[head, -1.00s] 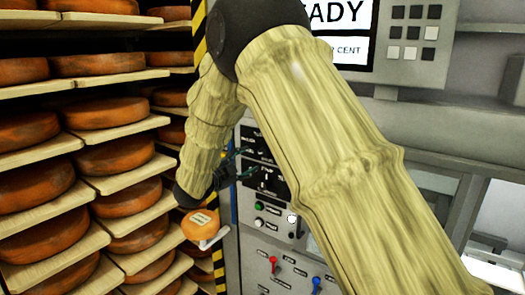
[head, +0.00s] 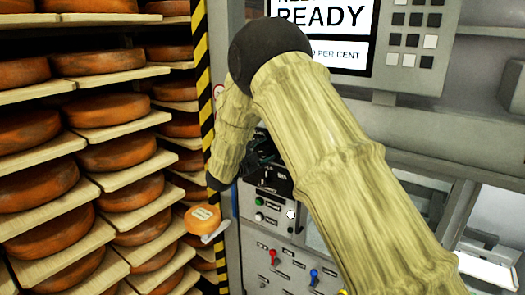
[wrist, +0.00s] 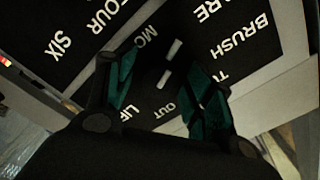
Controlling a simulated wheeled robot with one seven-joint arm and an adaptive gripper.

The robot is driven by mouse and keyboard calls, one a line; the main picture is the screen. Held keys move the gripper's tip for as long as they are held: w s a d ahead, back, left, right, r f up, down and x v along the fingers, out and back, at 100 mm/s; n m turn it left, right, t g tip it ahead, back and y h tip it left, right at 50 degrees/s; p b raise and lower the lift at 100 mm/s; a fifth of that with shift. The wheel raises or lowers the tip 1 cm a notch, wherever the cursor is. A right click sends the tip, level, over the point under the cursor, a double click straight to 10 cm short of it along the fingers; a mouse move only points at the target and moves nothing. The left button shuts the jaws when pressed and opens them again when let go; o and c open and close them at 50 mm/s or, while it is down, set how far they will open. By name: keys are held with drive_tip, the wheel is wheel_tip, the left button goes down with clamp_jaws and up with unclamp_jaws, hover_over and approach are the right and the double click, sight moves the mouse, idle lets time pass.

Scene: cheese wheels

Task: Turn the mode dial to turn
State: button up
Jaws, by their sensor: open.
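The mode dial's black label plate (wrist: 150,118) fills the middle of the wrist view, with "BRUSH", "OUT" and cut-off words starting "MO", "TU" and "LIF". Two short white marks (wrist: 172,50) show between my fingers; the dial itself is dark and hard to make out. My gripper (wrist: 162,72) is open, with one green-padded finger on each side of these marks. I cannot tell whether the fingers touch the dial. In the head view my gripper (head: 262,152) is a dark shape at the black control plate (head: 270,180), partly hidden by my arm.
Another plate with "FOUR" and "SIX" (wrist: 85,30) lies beside it. Below are a green button (head: 259,201), a white button (head: 291,214), and red (head: 273,257) and blue (head: 314,275) levers. Cheese shelves (head: 100,135) stand left. A screen (head: 322,30) reads "READY".

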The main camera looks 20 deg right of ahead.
drive_tip(key=shift+c, duration=0.2)
drive_tip(key=c, duration=1)
